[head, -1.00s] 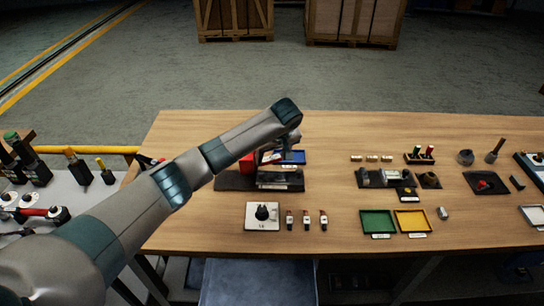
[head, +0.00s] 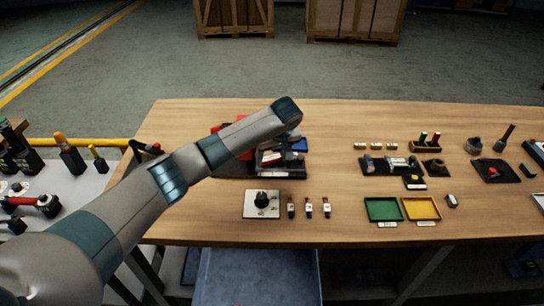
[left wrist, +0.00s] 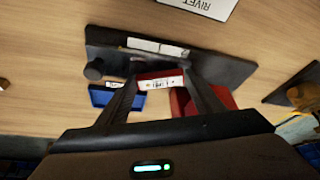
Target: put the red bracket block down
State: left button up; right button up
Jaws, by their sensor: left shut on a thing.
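The red bracket block (head: 270,157), with a white label, is at my left gripper (head: 279,152), over the dark fixture plate (head: 232,170) on the table. In the left wrist view the block (left wrist: 160,76) sits between the two dark fingers of my left gripper (left wrist: 160,82), which is shut on it. The block is beside the grey metal piece on the dark plate (left wrist: 215,63); I cannot tell whether they touch. My left forearm hides part of this area in the head view. My right gripper is out of view.
In front are a white knob plate (head: 262,204) and several small labelled parts (head: 309,207). Green (head: 384,209) and yellow (head: 421,208) trays lie right. The table between these groups is bare.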

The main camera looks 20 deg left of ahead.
pick_arm(q)
jog(key=shift+f, duration=0.3)
dwell(0.5)
jog(key=o, duration=1.3)
jog(key=shift+s, duration=0.15)
jog(key=shift+o, duration=0.2)
jog(key=shift+f, duration=0.1)
jog(key=shift+r, duration=0.45)
jog(key=b+v, duration=0.1)
jog(key=v, duration=1.5)
jog(key=shift+d+r, duration=0.25)
